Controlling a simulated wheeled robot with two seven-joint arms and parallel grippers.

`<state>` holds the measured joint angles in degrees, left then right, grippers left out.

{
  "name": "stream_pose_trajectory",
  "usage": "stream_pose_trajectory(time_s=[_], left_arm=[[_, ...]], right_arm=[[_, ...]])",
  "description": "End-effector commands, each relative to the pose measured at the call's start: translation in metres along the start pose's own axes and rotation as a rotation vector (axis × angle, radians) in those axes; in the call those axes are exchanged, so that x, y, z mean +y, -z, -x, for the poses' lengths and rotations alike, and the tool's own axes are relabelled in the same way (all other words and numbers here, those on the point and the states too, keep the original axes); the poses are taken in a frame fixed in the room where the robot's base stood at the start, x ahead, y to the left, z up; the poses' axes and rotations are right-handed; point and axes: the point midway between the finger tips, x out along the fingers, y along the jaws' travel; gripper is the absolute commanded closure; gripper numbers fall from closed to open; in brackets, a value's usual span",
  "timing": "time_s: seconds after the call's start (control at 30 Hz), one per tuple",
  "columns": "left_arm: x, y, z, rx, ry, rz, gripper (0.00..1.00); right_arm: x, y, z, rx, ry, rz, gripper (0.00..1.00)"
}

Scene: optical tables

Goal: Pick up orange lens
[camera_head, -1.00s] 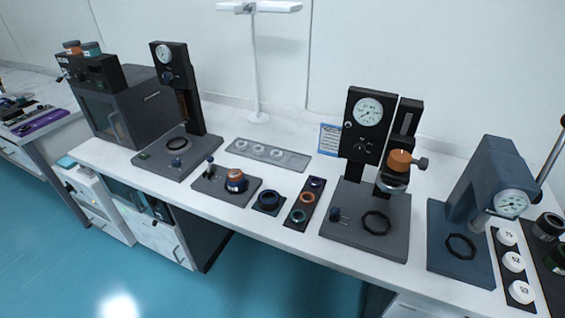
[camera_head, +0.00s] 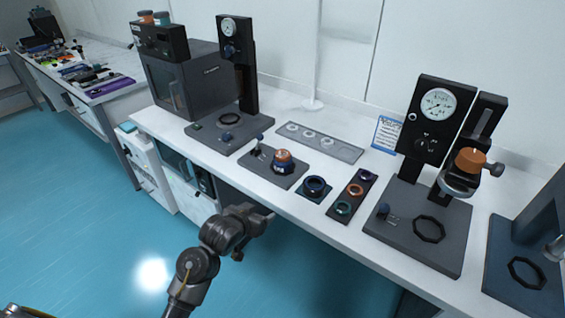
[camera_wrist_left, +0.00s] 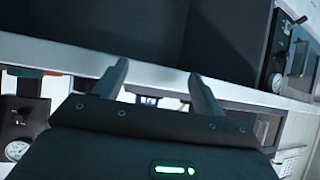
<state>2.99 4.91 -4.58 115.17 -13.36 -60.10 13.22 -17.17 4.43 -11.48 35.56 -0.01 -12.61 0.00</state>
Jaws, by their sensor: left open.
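An orange ring-shaped lens (camera_head: 356,190) lies in the middle of a narrow black holder (camera_head: 351,199), between a blue-purple lens (camera_head: 366,175) and a green lens (camera_head: 343,208). My left gripper (camera_head: 263,220) is in front of the bench's front edge, left of the holder and apart from it. In the left wrist view its two fingers (camera_wrist_left: 158,75) are spread with nothing between them. The orange lens cannot be made out in that view. My right gripper is not in view.
A blue ring (camera_head: 315,186) on a small dark base stands left of the holder. A gauge stand (camera_head: 434,110) with an orange knob rises to the right. A grey plate (camera_head: 330,146) with white discs lies behind. The white bench top (camera_head: 290,209) is bare along its front edge.

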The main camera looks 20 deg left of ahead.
Motion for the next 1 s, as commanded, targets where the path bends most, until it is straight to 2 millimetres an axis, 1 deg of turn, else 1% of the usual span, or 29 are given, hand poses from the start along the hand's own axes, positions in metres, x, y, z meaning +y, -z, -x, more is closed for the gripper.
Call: stream_pose_trajectory(time_s=[0.03,0.07,0.1,0.2,0.3,0.4,0.47,0.57,0.67,0.8,0.9,1.0], left_arm=[[-0.001,0.018,0.012,0.038,0.007,-0.006,0.3],[-0.002,0.035,0.016,0.068,0.008,-0.008,0.3],[-0.002,0.052,0.018,0.1,0.007,-0.008,0.3],[-0.002,0.089,0.017,0.175,-0.004,-0.008,0.3],[-0.002,0.119,0.02,0.235,-0.014,-0.008,0.3],[-0.001,0.137,0.022,0.272,-0.021,-0.008,0.3],[-0.001,0.141,0.022,0.281,-0.023,-0.007,0.3],[-0.001,0.142,0.02,0.283,-0.024,-0.007,0.3],[0.0,0.145,0.009,0.282,-0.026,-0.006,0.3],[0.0,0.151,-0.012,0.281,-0.025,-0.006,0.3],[0.001,0.154,-0.025,0.281,-0.025,-0.006,0.3],[0.001,0.156,-0.031,0.281,-0.024,-0.008,0.3]], right_arm=[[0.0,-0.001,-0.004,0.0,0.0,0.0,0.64],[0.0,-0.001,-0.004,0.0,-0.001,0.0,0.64],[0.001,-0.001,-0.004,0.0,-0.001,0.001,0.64],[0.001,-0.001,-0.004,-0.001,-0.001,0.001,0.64],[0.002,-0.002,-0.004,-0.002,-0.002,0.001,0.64],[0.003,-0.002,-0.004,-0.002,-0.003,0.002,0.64],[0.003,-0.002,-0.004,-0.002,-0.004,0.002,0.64],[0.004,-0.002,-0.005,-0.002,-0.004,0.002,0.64],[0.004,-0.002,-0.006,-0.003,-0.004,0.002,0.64],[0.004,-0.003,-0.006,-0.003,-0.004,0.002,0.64],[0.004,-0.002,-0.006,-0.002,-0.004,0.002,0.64],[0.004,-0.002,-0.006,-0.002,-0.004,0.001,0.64]])
